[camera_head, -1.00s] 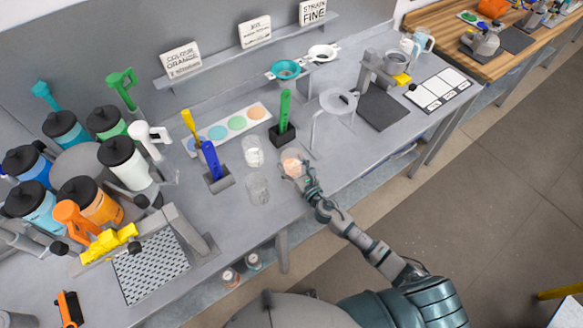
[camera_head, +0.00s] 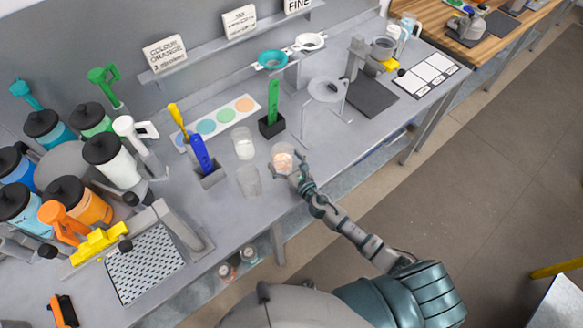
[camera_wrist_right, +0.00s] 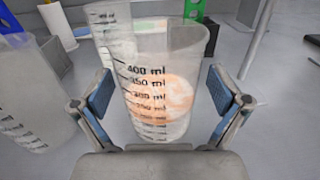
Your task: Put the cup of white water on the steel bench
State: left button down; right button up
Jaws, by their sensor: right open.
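A clear cup with white contents (camera_head: 243,148) stands upright on the grey steel bench (camera_head: 232,220). In the right wrist view it is partly hidden at the back left (camera_wrist_right: 112,38). My right gripper (camera_head: 284,169) is open around a different clear graduated cup with pale orange contents (camera_head: 283,155). In the right wrist view this orange cup (camera_wrist_right: 160,85) stands between the two open fingers (camera_wrist_right: 157,98), with visible gaps on both sides. A third, clear, seemingly empty cup (camera_head: 248,182) stands to the left. My left gripper is not in view.
A blue tool in a grey holder (camera_head: 203,160) and a green one in a black holder (camera_head: 272,115) stand nearby. A clear funnel stand (camera_head: 326,92) is to the right. Several lidded bottles (camera_head: 108,158) crowd the left. The bench front edge is close.

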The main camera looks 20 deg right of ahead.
jog(key=b+v, duration=0.1)
jog(key=v, duration=0.9)
jog(key=shift+s+b, duration=0.2)
jog(key=shift+b, duration=0.1)
jog(key=shift+s+d+r, duration=0.1)
jog(key=shift+s, duration=0.35)
